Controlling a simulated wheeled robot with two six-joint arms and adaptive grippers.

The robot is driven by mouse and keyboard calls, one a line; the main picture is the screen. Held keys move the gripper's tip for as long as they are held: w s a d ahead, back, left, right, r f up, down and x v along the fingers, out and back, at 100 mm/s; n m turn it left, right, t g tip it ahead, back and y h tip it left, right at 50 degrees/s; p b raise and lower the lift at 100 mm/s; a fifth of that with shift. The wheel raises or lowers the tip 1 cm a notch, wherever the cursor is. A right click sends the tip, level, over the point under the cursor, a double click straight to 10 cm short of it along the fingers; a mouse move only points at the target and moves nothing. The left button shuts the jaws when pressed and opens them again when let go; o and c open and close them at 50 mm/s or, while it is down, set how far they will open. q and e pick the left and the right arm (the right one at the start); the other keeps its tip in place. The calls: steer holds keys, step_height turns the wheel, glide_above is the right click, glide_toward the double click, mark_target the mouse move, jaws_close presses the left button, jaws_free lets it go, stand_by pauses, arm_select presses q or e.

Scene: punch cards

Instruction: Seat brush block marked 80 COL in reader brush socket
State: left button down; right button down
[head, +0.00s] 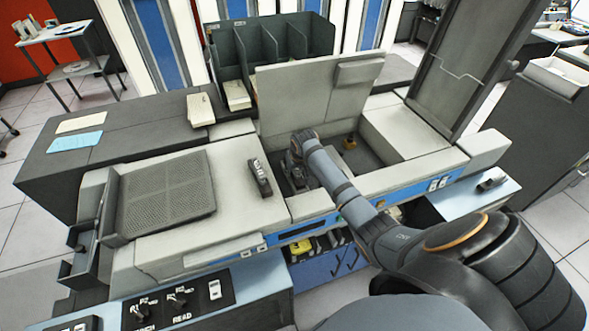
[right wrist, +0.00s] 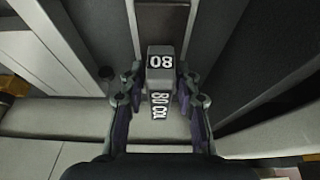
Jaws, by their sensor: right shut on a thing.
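My right gripper (head: 294,165) reaches down into the open bay of the grey machine. In the right wrist view, its two fingers (right wrist: 160,100) are shut on a grey block with white 80 COL lettering (right wrist: 160,62). The block stands between the fingers, with a dark recess around and beyond it. The arm and gripper hide most of the block in the head view. I cannot tell whether the block touches the socket, which I cannot make out clearly. My left gripper is not in view.
A dark block with light markings (head: 260,178) lies on the machine top, left of the bay. The raised lid (head: 318,95) stands behind the bay. A small brownish part (head: 349,143) sits at the bay's right. The perforated plate (head: 167,195) is further left.

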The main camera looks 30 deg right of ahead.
steer(key=shift+s+a+f, duration=0.15)
steer(key=shift+s+f, duration=0.3)
steer(key=shift+f, duration=0.2)
steer(key=c, duration=1.2)
jaws_free()
steer(key=shift+o, duration=1.1)
steer(key=shift+f, duration=0.15)
steer(key=shift+o, duration=0.4)
steer(key=shift+w+f, duration=0.15)
steer(key=shift+w, duration=0.1)
steer(key=shift+r, duration=0.2)
